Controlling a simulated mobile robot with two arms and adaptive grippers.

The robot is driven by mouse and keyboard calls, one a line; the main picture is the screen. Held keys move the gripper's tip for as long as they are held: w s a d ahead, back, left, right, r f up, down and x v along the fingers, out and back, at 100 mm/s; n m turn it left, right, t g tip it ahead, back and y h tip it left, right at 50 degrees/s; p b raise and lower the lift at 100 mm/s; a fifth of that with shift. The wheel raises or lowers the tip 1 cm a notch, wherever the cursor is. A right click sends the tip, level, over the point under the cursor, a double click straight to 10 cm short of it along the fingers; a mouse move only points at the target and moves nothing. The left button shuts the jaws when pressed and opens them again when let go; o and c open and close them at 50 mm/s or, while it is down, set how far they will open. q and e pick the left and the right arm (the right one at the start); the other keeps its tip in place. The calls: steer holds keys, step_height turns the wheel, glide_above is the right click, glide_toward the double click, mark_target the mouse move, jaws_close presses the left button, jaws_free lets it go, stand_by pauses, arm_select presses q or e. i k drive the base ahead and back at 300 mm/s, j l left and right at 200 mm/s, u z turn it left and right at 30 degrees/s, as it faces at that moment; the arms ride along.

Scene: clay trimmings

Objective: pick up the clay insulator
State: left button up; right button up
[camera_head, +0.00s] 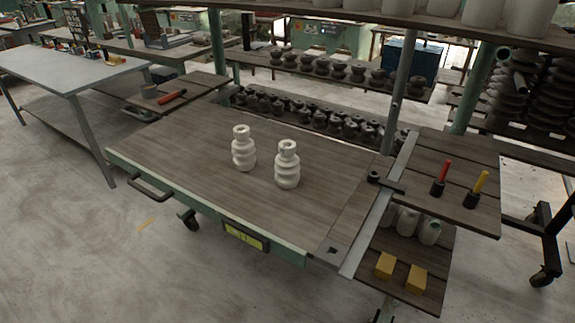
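Two white clay insulators with ribbed, stacked rings stand upright on the wooden top of a green-edged cart (160,145). The left insulator (243,149) stands slightly farther back. The right insulator (287,165) stands a little nearer and to the right, with a small gap between them. Neither of my grippers shows in the head view, and nothing touches the insulators.
A side shelf (425,165) at the right holds a red-handled tool (442,176) and a yellow-handled tool (477,188). Yellow blocks (385,265) lie on the lower shelf. Racks of dark insulators (320,66) stand behind. The cart top around the insulators is clear.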

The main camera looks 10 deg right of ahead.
mark_target(243, 150)
steer(key=k+j+u, duration=0.1)
steer(key=j+u, duration=0.3)
steer(key=j, duration=1.45)
